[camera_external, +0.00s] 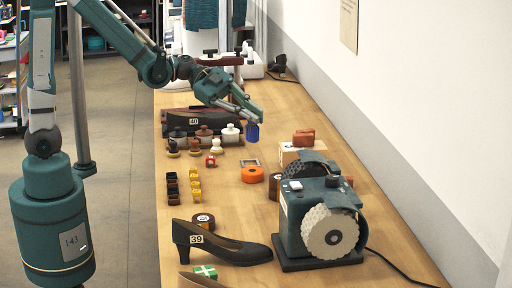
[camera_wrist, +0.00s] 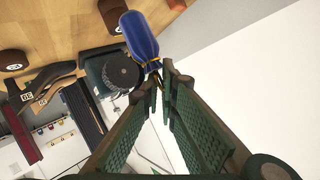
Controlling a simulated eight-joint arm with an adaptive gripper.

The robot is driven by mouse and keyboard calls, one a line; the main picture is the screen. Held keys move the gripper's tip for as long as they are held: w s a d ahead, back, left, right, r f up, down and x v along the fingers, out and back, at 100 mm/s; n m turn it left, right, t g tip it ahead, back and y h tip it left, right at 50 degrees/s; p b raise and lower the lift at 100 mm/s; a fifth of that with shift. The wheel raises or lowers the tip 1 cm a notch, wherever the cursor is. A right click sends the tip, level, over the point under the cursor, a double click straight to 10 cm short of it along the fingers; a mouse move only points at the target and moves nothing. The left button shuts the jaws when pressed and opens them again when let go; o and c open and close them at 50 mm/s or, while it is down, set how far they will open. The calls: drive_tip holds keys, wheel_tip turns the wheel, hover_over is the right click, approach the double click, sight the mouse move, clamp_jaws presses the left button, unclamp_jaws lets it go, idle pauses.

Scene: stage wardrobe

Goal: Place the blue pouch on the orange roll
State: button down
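The blue pouch (camera_external: 252,133) hangs below the fingertips of my gripper (camera_external: 255,117), above the bench. In the wrist view the pouch (camera_wrist: 139,34) has a gold cord round its neck. My gripper (camera_wrist: 160,78) is shut on the gathered top of the pouch there. The orange roll (camera_external: 252,174) lies on the bench, nearer the camera and lower in the picture than the pouch. The pouch and the roll are apart. I cannot make out the orange roll in the wrist view.
A green grinding machine (camera_external: 312,215) stands right of the orange roll, with a dark roll (camera_external: 274,187) between them. A small metal frame (camera_external: 250,162) lies behind the roll. Dark shoes (camera_external: 225,247), yellow pieces (camera_external: 195,185) and bottles (camera_external: 204,134) line the left. Bare bench (camera_external: 226,195) lies left of the roll.

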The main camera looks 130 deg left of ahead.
sight(252, 142)
drive_tip(key=shift+f+b, duration=0.85)
drive_tip(key=shift+f, duration=2)
drive_tip(key=shift+f, duration=0.1)
drive_tip(key=shift+f+b, duration=0.7)
drive_tip(key=shift+f, duration=1.05)
drive_tip(key=shift+f, duration=0.15)
drive_tip(key=c, duration=3.1)
unclamp_jaws()
drive_tip(key=o, duration=0.4)
drive_tip(key=shift+r, duration=0.2)
drive_tip(key=shift+p+v, duration=1.4)
drive_tip(key=shift+v, duration=4.6)
